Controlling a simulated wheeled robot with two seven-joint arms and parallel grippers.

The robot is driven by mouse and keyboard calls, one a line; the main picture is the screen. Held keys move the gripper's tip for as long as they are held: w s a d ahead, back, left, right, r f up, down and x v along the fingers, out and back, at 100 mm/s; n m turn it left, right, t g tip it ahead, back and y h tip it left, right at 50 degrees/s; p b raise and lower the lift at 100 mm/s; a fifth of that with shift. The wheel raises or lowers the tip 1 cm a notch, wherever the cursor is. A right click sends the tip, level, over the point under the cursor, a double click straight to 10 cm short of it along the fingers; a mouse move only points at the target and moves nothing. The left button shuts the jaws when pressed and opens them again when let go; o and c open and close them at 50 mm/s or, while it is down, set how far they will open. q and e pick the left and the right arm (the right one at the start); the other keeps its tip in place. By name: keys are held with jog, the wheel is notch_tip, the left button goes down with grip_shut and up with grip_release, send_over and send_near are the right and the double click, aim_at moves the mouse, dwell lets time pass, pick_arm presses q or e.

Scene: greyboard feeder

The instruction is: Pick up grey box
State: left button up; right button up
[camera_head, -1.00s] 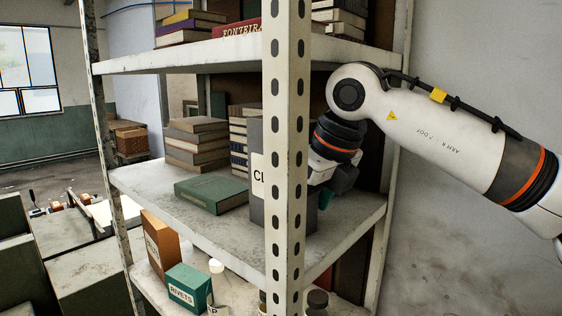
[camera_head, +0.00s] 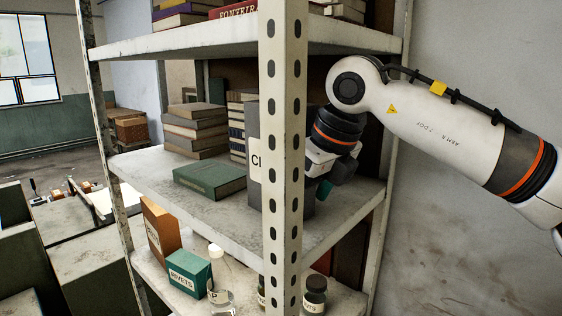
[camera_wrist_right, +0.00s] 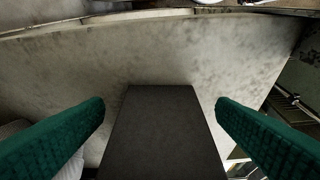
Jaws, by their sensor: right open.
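The grey box (camera_head: 253,150) stands upright on the middle shelf, partly hidden behind the perforated shelf post; part of a white label with dark letters shows on its front. In the right wrist view its dark top face (camera_wrist_right: 160,130) lies between the two green finger pads. My right gripper (camera_wrist_right: 160,115) is open, one pad on each side of the box, with a visible gap to each side. My left gripper is not in view.
The perforated post (camera_head: 283,150) stands in front of the box. A green book (camera_head: 210,181) and a stack of books (camera_head: 196,130) are to its left on the middle shelf (camera_head: 180,205). The upper shelf (camera_head: 190,38) is above. Below are a teal rivets box (camera_head: 189,274) and bottles (camera_head: 219,285).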

jog(key=c, duration=1.3)
jog(key=shift+r+p, duration=0.35)
